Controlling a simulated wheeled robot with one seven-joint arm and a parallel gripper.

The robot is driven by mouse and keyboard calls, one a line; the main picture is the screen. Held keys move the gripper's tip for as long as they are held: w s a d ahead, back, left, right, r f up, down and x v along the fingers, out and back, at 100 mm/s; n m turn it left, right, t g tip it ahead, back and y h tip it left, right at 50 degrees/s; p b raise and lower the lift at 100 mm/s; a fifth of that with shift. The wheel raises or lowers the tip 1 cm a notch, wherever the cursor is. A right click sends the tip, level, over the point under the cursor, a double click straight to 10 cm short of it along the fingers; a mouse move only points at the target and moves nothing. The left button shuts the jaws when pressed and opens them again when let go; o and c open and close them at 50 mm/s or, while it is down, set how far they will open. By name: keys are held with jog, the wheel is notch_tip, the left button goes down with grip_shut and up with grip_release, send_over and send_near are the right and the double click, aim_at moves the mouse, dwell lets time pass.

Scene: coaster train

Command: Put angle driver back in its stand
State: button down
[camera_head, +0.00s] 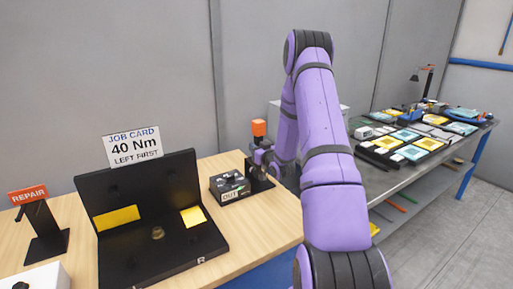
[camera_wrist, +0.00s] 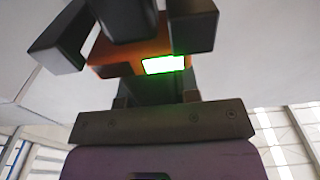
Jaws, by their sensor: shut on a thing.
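The angle driver, with an orange end (camera_head: 259,128) and a dark part below it, is upright beside my arm at the back of the wooden bench. In the wrist view its orange body (camera_wrist: 112,58) with a lit green display sits between my dark fingers. My gripper (camera_head: 266,155) is shut on it; the wrist view also shows my gripper (camera_wrist: 128,38). A black upright piece (camera_head: 258,178), which looks like the stand, is directly below the driver. My gripper and arm partly hide this spot, so I cannot tell whether the driver is seated in it.
A black box marked OUT (camera_head: 229,186) stands just left of the driver. An open black case (camera_head: 150,235) with yellow pads and a job card (camera_head: 134,146) reading 40 Nm are further left. A REPAIR stand (camera_head: 47,238) is far left. A cluttered grey table (camera_head: 425,165) is at right.

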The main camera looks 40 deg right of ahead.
jog(key=shift+f, duration=0.35)
dwell(0.5)
jog(key=c, duration=0.8)
grip_release()
jog(key=shift+f, duration=0.15)
jog(key=shift+s, duration=0.2)
jog(key=v, duration=1)
jog(key=shift+s, duration=0.25)
